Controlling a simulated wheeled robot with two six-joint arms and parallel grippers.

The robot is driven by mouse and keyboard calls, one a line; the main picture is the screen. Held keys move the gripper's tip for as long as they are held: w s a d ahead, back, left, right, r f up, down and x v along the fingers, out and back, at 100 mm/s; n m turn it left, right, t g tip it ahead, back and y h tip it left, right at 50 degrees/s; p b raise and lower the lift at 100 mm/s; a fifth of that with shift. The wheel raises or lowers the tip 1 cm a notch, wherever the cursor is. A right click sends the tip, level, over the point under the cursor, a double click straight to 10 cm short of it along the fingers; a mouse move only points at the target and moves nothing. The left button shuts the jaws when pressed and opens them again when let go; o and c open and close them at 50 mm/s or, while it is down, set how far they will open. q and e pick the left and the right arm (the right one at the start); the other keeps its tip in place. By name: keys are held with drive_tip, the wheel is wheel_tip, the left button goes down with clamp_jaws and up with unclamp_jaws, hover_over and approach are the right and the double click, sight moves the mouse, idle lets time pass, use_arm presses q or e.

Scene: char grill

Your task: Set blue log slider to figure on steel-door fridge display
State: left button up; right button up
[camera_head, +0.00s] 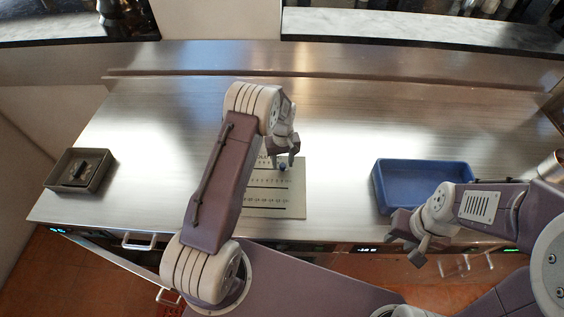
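A pale slider board (296,206) with printed scales and dark slots lies on the steel counter, partly covered by my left arm. A small blue slider knob (283,168) shows in its upper part. My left gripper (283,162) points down right at this knob, with its fingertips on either side of it; whether they press on it cannot be told. The figures on the scale are too small to read. Lit displays show along the counter front, one at the left (57,229) and one right of centre (367,250), too small to read. My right gripper (407,250) is open and empty near the front edge.
A blue tray (423,165) stands on the right of the counter, close behind my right gripper. A dark bin (79,171) with a black object stands at the far left. A metal container (551,166) is at the right edge. The counter's back middle is clear.

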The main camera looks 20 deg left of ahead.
sight(283, 165)
use_arm(q)
drive_tip(key=shift+s, duration=0.1)
drive_tip(key=shift+r, duration=0.2)
wheel_tip(283, 165, up, 9)
drive_tip(key=b, duration=0.2)
drive_tip(key=shift+f, duration=0.2)
